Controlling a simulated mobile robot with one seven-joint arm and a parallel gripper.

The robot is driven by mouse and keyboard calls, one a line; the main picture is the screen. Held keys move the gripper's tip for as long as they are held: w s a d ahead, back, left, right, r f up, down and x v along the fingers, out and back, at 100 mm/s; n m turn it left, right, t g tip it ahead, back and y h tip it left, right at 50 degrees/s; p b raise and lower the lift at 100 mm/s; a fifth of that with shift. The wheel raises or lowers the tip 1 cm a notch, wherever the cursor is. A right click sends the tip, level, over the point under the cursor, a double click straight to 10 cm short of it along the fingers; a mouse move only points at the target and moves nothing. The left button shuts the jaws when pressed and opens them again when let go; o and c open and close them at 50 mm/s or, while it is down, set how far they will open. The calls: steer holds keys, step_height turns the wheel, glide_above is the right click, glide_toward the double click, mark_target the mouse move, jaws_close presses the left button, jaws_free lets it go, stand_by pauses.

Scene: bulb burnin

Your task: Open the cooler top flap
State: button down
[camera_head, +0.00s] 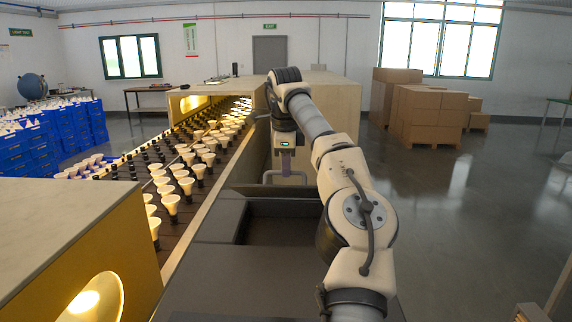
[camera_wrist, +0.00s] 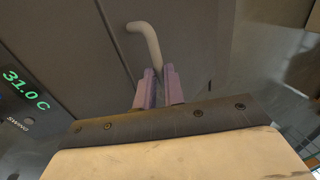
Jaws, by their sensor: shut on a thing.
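My gripper (camera_head: 286,163) hangs downward near the middle of the head view, in front of the end of the long beige housing. In the wrist view its two purple fingers (camera_wrist: 160,88) are closed together on a pale bent handle (camera_wrist: 147,45). The handle stands out from a dark grey panel (camera_wrist: 190,30), which looks like the cooler's flap. A thin seam runs along the panel's left side. In the head view a grey bar (camera_head: 268,178), apparently the same handle, shows below the fingers. Whether the flap has parted from its frame cannot be told.
A green display (camera_wrist: 25,90) reads 31.0 C beside the panel. A conveyor (camera_head: 185,175) with many glowing bulbs runs along the left. Blue crates (camera_head: 45,140) stand at far left, cardboard boxes (camera_head: 430,115) at back right.

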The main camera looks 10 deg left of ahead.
steer(key=shift+w+f, duration=0.2)
steer(key=shift+f, duration=0.2)
steer(key=c, duration=1.8)
jaws_free()
steer(key=shift+f, duration=0.1)
steer(key=o, duration=0.3)
steer(key=shift+w+f, duration=0.2)
steer(key=shift+w, duration=0.2)
steer(key=shift+s+r, duration=0.25)
steer(key=shift+s+f, duration=0.1)
